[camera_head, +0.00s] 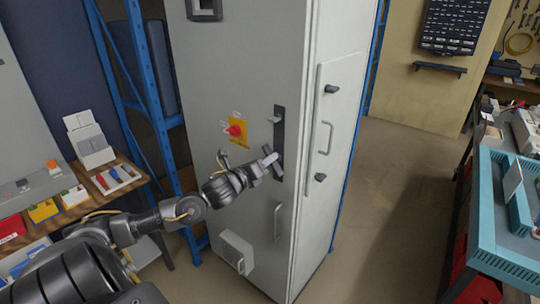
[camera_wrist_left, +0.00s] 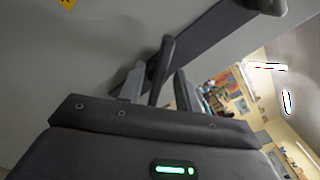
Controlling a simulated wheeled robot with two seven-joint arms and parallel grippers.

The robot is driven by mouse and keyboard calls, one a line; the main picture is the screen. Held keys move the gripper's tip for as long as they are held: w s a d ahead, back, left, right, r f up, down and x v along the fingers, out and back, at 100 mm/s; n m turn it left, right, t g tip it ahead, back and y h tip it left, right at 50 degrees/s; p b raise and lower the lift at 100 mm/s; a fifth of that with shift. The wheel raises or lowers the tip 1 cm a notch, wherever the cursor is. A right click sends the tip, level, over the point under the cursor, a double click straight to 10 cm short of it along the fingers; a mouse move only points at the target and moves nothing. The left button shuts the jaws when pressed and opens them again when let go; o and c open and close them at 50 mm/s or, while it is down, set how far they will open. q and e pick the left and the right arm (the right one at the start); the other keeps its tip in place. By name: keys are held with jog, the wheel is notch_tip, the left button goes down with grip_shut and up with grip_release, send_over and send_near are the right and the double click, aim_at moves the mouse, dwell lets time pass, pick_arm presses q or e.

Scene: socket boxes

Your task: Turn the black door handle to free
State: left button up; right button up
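The black door handle (camera_wrist_left: 163,66) is a dark lever on a long dark plate (camera_head: 279,122) near the front right edge of a tall grey cabinet (camera_head: 255,60). My left gripper (camera_head: 271,160) is at the lower part of this plate, partly hiding the handle in the head view. In the left wrist view, the fingers of my left gripper (camera_wrist_left: 160,88) stand apart, one on each side of the lever. Narrow gaps seem to show beside the lever, so I see no firm grip. My right gripper is not in view.
A red knob on a yellow plate (camera_head: 236,130) is left of the handle plate. A grey pull bar (camera_head: 277,221) and a socket box (camera_head: 237,252) are lower on the cabinet. Shelves with parts (camera_head: 70,190) stand left. A teal-edged bench (camera_head: 505,260) is right; floor between is clear.

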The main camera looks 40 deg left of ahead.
pick_arm(q)
jog(key=shift+w, duration=0.95)
grip_shut()
jog(key=n+p, duration=0.1)
jog(key=n, duration=0.1)
jog(key=n+p, duration=0.1)
jog(key=n, duration=0.2)
jog(key=shift+a+f+n, duration=0.15)
jog(key=shift+a+n, duration=0.05)
jog(key=shift+n, duration=0.1)
jog(key=shift+f+n+p, duration=0.2)
jog(key=shift+n+p, duration=0.3)
jog(key=shift+n, duration=0.75)
jog(key=shift+f+n+p, duration=0.15)
jog(key=shift+n+p, duration=0.35)
jog(key=shift+n, duration=0.75)
